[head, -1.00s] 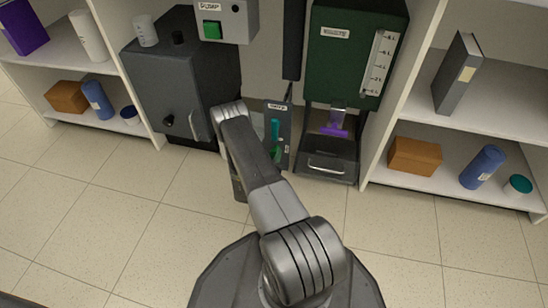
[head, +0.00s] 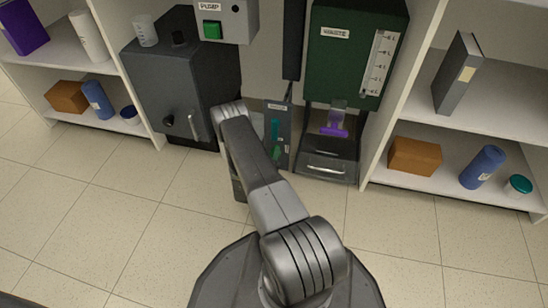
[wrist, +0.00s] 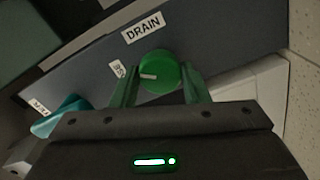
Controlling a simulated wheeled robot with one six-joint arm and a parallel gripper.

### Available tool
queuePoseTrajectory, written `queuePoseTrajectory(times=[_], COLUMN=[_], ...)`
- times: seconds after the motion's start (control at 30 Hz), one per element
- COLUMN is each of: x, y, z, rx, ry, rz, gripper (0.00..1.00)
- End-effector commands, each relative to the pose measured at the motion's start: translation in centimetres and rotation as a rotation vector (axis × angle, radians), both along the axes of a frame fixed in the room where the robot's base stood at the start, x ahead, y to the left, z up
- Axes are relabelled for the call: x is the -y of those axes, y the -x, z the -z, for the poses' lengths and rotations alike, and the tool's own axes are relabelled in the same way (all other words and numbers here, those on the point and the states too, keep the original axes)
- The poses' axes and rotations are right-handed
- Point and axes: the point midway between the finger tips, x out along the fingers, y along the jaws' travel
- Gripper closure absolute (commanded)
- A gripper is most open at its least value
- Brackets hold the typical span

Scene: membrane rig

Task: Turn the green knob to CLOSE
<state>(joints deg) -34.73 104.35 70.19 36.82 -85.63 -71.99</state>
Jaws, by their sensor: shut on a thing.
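The green knob (wrist: 163,68) is round, with a pale pointer mark on its left part, in the wrist view. It sits on a dark panel under a DRAIN label (wrist: 143,28). My gripper (wrist: 160,84) has its two green fingers on either side of the knob and is shut on it. A small white label (wrist: 117,70) lies left of the knob; its text is too small to read surely. In the head view the panel (head: 284,110) stands partly behind my arm, and green shows low on it; the knob and fingers are hard to tell apart there.
A teal handle (wrist: 60,115) is left of the knob on the same panel; it also shows in the head view (head: 275,128). A dark grey cabinet (head: 180,75) stands left, and the green WASTE unit (head: 345,60) right. Shelves flank both sides. The floor in front is clear.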

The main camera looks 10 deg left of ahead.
Motion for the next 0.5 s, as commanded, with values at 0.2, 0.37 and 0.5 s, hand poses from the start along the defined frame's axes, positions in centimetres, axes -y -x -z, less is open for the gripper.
queuePoseTrajectory(times=[0.2,0.37,0.5], x=[0.01,0.01,0.0], y=[0.08,0.09,0.09], z=[0.09,0.09,0.1], rx=[-0.002,-0.007,-0.012], ry=[0.009,0.135,0.26], rz=[-0.001,-0.001,-0.001], gripper=[0.79,0.79,0.79])
